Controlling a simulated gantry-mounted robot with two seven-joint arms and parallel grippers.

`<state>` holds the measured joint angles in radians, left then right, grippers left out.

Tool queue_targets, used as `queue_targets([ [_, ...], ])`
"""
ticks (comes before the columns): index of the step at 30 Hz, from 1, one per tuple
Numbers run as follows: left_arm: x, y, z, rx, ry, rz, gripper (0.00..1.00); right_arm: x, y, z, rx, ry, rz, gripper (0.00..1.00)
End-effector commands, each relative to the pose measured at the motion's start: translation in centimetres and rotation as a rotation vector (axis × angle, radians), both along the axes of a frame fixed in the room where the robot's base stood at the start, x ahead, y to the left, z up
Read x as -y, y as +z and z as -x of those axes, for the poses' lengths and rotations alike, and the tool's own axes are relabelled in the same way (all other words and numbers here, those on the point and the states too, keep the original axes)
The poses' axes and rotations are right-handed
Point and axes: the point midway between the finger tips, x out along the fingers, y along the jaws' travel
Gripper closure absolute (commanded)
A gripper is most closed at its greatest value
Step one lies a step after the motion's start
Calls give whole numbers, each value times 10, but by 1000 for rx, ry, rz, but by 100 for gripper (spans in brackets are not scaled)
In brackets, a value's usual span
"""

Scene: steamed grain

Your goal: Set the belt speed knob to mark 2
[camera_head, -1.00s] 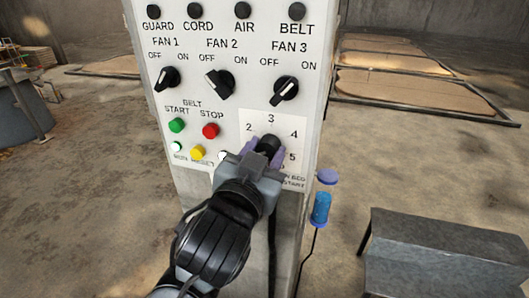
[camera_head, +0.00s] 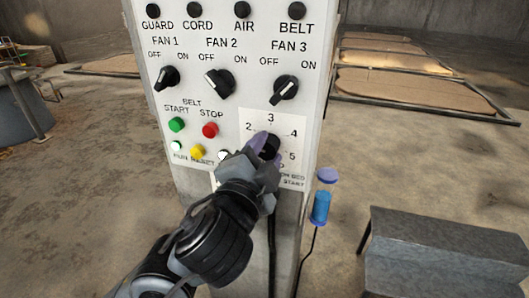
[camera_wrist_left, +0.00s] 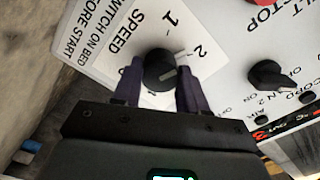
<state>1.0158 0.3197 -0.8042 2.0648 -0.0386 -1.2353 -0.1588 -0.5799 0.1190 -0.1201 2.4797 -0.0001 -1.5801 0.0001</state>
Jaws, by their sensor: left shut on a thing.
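The belt speed knob (camera_head: 269,146) is a round black knob on a white dial plate at the lower right of the control panel. The dial carries the marks 2, 3, 4 and 5 in the head view, and 1 and 2 in the wrist view. My left gripper (camera_head: 262,145) is shut on the knob, with a purple finger on each side. In the left wrist view the knob (camera_wrist_left: 160,70) sits between the fingers. Its white pointer line points right and slightly up, roughly to the side of mark 2. A finger partly covers that side. My right gripper is not in view.
Three fan knobs, including the fan 2 knob (camera_head: 218,84), sit above. The green start button (camera_head: 177,125) and red stop button (camera_head: 210,130) are left of the dial. A blue cylinder (camera_head: 321,205) hangs right of the panel. A grey metal bench (camera_head: 440,250) stands at lower right.

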Motion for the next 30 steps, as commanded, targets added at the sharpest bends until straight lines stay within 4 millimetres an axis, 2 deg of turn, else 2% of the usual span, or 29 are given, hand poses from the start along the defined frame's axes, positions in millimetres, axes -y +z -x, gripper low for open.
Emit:
queue_targets([
  [12, 0, 0, 0, 62, 0, -195, 88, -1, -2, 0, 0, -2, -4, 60],
  [29, 0, 0, 0, 71, 0, -224, 88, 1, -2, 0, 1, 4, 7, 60],
  [30, 0, 0, 0, 72, 0, -224, 55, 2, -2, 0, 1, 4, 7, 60],
])
